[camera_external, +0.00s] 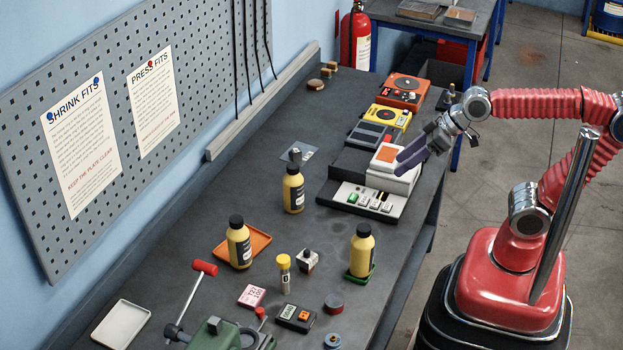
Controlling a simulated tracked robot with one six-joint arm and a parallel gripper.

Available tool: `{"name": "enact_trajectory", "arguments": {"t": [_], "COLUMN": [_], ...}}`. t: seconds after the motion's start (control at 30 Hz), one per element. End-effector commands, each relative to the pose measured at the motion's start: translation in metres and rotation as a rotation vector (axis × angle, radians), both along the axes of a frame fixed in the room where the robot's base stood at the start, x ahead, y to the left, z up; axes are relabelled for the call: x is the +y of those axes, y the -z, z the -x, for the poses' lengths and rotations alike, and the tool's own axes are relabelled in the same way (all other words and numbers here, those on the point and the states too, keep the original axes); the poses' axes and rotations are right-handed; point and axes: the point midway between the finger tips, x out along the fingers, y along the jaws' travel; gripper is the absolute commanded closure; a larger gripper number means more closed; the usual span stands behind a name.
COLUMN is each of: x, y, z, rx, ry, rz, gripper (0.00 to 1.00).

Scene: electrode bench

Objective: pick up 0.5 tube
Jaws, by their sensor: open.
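A small clear tube (285,277) with a yellow cap and a pale label stands upright on the dark bench, towards the front middle. Its label is too small to read, so I cannot confirm it is the 0.5 tube. My gripper (404,158), with purple fingers, is open and empty. It is over or beside the white device with the orange square top, far behind and to the right of the tube. I cannot tell how high it is above that device.
Yellow bottles with black caps (293,190) (239,244) (361,252) stand around the tube. A white tray (121,325) lies front left.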

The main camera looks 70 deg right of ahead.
Motion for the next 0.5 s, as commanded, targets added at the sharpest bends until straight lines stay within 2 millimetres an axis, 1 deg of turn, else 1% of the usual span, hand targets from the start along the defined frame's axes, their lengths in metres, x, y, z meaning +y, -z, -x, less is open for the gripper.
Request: {"name": "enact_trajectory", "arguments": {"t": [0.03,0.2,0.4,0.5], "x": [0.016,0.072,0.132,0.159], "y": [0.0,-0.01,-0.02,-0.023], "z": [-0.01,-0.045,-0.076,-0.087], "rx": [-0.024,-0.143,-0.274,-0.334], "ry": [-0.028,-0.101,-0.145,-0.151], "rz": [-0.017,-0.091,-0.167,-0.198], "gripper": [0.51,0.51,0.51,0.51]}}
